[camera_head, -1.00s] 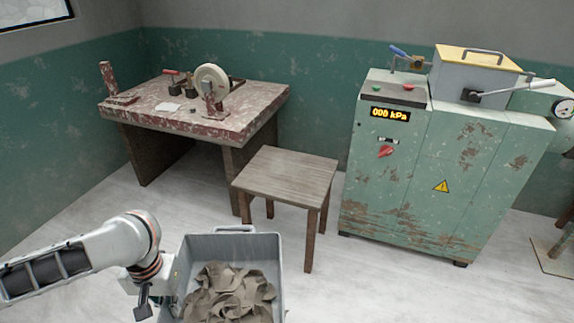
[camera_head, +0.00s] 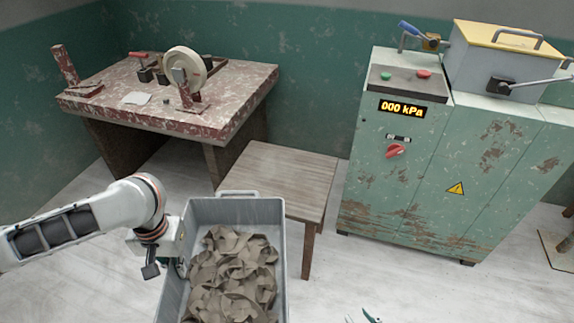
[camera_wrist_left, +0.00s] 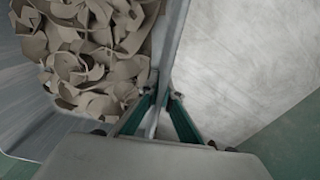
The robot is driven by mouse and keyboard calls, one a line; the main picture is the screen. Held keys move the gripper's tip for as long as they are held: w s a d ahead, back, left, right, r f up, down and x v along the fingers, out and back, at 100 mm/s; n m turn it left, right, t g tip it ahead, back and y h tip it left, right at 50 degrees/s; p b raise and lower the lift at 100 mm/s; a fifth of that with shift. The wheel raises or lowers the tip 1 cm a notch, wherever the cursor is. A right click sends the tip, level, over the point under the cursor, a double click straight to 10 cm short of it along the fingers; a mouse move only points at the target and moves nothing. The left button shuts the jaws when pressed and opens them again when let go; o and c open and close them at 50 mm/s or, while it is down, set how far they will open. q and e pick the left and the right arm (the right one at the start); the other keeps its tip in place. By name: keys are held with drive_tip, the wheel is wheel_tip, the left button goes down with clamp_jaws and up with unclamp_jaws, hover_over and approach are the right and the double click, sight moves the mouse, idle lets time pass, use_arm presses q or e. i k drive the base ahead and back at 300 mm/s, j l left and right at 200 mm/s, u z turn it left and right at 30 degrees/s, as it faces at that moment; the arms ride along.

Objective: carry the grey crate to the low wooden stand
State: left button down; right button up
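The grey crate (camera_head: 284,255), filled with brown clay trimmings (camera_head: 235,275), is at the bottom centre of the head view. My left gripper (camera_head: 173,266) is at its left wall. In the left wrist view its two teal fingers (camera_wrist_left: 160,100) close on the crate's thin wall from both sides. The low wooden stand (camera_head: 285,172) is just beyond the crate, whose far end overlaps its near left corner in the picture. The crate's near end and underside are out of sight. Two separated tips of my right gripper (camera_head: 361,317) show at the bottom edge, right of the crate and apart from it.
A worn red workbench (camera_head: 235,105) with a wheel (camera_head: 186,68) stands behind the stand at left. A green cabinet (camera_head: 415,180) with a pressure display stands at right. Pale floor (camera_head: 400,275) is clear in front of the cabinet.

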sight(280, 175)
drive_tip(key=i+j+z, duration=0.2)
drive_tip(key=i, duration=0.15)
drive_tip(key=i+z, duration=0.2)
drive_tip(key=i, duration=0.2)
drive_tip(key=i+j+z, duration=0.2)
drive_tip(key=i, duration=0.15)
